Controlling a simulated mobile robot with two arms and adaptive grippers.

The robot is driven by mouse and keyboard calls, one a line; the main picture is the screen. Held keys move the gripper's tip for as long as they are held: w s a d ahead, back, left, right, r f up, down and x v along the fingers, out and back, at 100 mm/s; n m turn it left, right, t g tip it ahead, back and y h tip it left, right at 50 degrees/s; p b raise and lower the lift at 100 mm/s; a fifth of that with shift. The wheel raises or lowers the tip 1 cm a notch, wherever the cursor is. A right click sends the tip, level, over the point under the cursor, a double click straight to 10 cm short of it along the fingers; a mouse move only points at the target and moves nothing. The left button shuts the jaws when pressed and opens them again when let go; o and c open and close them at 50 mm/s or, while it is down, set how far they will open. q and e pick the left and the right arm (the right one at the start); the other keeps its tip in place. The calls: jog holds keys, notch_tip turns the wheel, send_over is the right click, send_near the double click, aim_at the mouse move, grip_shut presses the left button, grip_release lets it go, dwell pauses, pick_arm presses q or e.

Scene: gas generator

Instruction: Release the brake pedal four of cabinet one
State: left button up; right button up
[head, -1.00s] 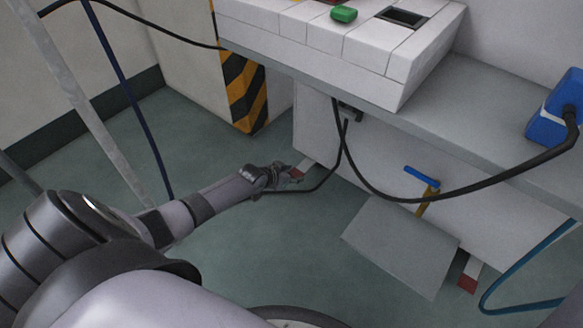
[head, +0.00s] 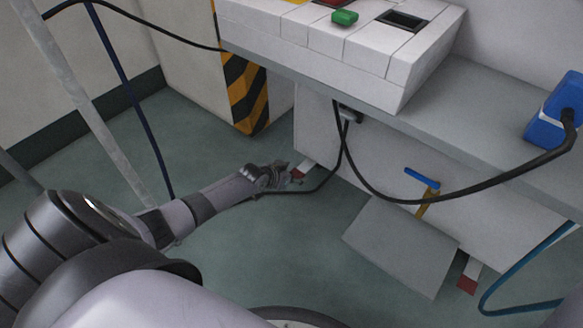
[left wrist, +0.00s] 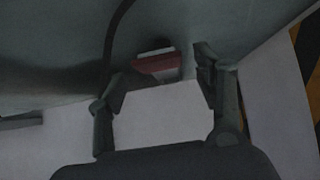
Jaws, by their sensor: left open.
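A white brake pedal with a red tip (head: 298,175) sticks out low from the cabinet's front (head: 316,140), beside my left gripper (head: 286,178) in the head view. In the left wrist view the red pedal end (left wrist: 158,64) lies ahead of and between the two fingers of the open left gripper (left wrist: 161,82). Contact between fingers and pedal cannot be told. A second red-tipped white pedal (head: 468,280) shows farther right, low on the same front. No pedal number can be read. My right gripper is out of view.
A black cable (head: 345,160) hangs close to the gripper. A grey slanted panel (head: 400,245) and a blue-handled valve (head: 422,179) stand to the right. A yellow-black striped post (head: 246,95) is behind. Green floor is open at left.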

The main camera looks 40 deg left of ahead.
pick_arm(q)
jog(key=v, duration=1.2)
jog(key=shift+r, duration=0.1)
